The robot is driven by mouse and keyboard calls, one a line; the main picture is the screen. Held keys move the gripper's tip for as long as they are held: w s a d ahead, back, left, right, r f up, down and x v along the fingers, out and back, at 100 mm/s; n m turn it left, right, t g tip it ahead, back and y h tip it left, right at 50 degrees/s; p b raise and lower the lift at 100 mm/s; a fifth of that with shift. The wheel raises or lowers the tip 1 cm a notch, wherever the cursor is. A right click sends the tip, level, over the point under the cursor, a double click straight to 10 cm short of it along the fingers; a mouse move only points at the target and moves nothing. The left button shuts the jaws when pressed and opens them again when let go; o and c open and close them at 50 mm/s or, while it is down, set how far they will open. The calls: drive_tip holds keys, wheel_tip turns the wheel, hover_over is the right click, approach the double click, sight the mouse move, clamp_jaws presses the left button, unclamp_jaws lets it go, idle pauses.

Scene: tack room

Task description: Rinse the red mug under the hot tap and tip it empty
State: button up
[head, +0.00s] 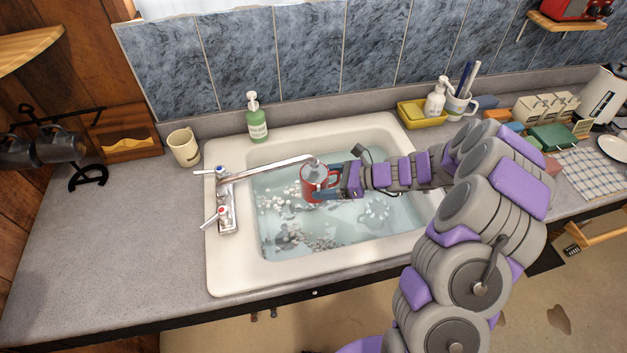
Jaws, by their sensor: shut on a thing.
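The red mug (312,186) is held upright over the sink (228,272), near its middle. My gripper (334,181) is shut on the mug from its right side. The spout end of the tap (265,169) reaches to just above the mug's mouth. The tap has two lever handles, one with a blue mark (219,170) at the back and one with a red mark (222,212) at the front. The sink holds water with patches of foam. I cannot tell whether water is running from the spout or what is in the mug.
A green soap bottle (257,122) and a cream mug (185,148) stand behind and left of the sink. A yellow basin (412,115), a white pump bottle (434,103) and a white mug with brushes (459,107) stand at the right back. The left counter (110,235) is clear.

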drive_tip(key=shift+w+a+p, duration=0.2)
drive_tip(key=shift+w+p, duration=0.3)
drive_tip(key=shift+w, duration=0.05)
idle(0.4)
drive_tip(key=shift+d, duration=0.1)
drive_tip(key=s+d+p, duration=0.3)
drive_tip(key=s+d, duration=0.1)
drive_tip(key=d, duration=0.4)
drive_tip(key=shift+s+d, duration=0.35)
drive_tip(key=shift+s, duration=0.05)
idle(0.3)
